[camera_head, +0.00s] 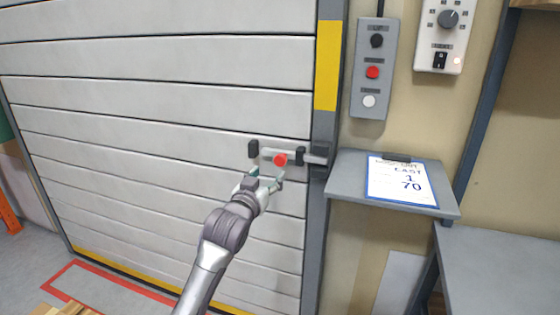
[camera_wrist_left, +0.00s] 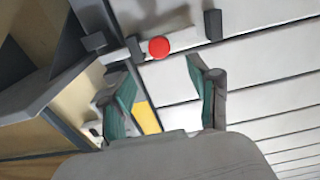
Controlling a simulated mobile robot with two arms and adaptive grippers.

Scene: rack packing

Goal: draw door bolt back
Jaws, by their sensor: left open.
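The door bolt (camera_head: 309,158) is a light bar held by dark brackets on the white slatted door (camera_head: 180,100). Its right end reaches into a dark keeper on the grey door post. A red knob (camera_head: 280,160) sits on the bolt, between the two brackets. My left gripper (camera_head: 267,179) is open and empty, just below the knob. In the left wrist view the red knob (camera_wrist_left: 159,47) shows beyond the fingertips of the open gripper (camera_wrist_left: 160,75), apart from them. My right gripper is in neither view.
A grey shelf (camera_head: 345,187) with a clipboard (camera_head: 402,182) juts out right of the post. Above it is a button box (camera_head: 374,70), and a dial panel (camera_head: 441,35) is farther right. A grey table (camera_head: 505,265) stands at lower right. The door face left of the bolt is clear.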

